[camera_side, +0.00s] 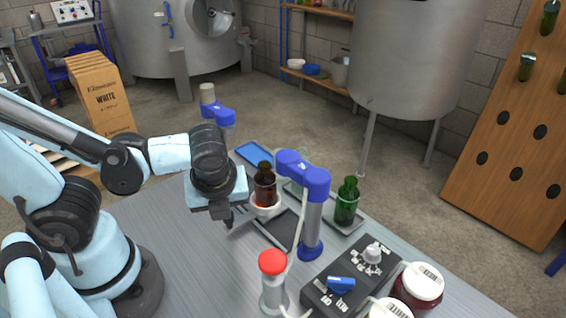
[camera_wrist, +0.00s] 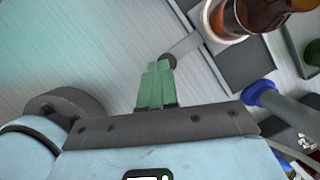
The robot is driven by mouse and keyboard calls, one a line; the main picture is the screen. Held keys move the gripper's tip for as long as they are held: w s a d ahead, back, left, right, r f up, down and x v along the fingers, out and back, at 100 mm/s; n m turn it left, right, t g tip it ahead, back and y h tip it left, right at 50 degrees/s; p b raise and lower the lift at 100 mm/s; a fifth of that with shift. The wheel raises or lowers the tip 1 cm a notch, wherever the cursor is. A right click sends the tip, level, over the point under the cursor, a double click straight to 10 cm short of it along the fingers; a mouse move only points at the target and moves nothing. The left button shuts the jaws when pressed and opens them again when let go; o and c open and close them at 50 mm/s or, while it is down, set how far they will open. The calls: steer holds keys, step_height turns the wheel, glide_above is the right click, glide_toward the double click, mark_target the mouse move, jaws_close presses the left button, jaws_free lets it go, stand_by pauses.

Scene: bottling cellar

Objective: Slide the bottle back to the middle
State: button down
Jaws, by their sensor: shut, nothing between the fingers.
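A brown bottle (camera_side: 265,187) stands upright on a white round base (camera_side: 267,209) near the table's middle. It also shows in the wrist view (camera_wrist: 252,14), cut by the top edge. A green bottle (camera_side: 346,203) stands farther right on a grey tray; its edge shows in the wrist view (camera_wrist: 313,52). My gripper (camera_side: 228,220) points down just left of the brown bottle, apart from it. In the wrist view its green fingers (camera_wrist: 155,85) are together and empty. A thin grey bar (camera_wrist: 183,47) runs from near the fingertips towards the bottle's base.
A dark flat plate (camera_side: 283,230) lies in front of the brown bottle. A blue-headed post (camera_side: 312,215) stands between the bottles. A red-topped cylinder (camera_side: 272,280), a control box (camera_side: 348,278) and a red jar (camera_side: 417,287) fill the front right. The table's left part (camera_side: 190,255) is bare.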

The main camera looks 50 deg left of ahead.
steer(key=shift+a, duration=0.45)
steer(key=shift+s, duration=0.1)
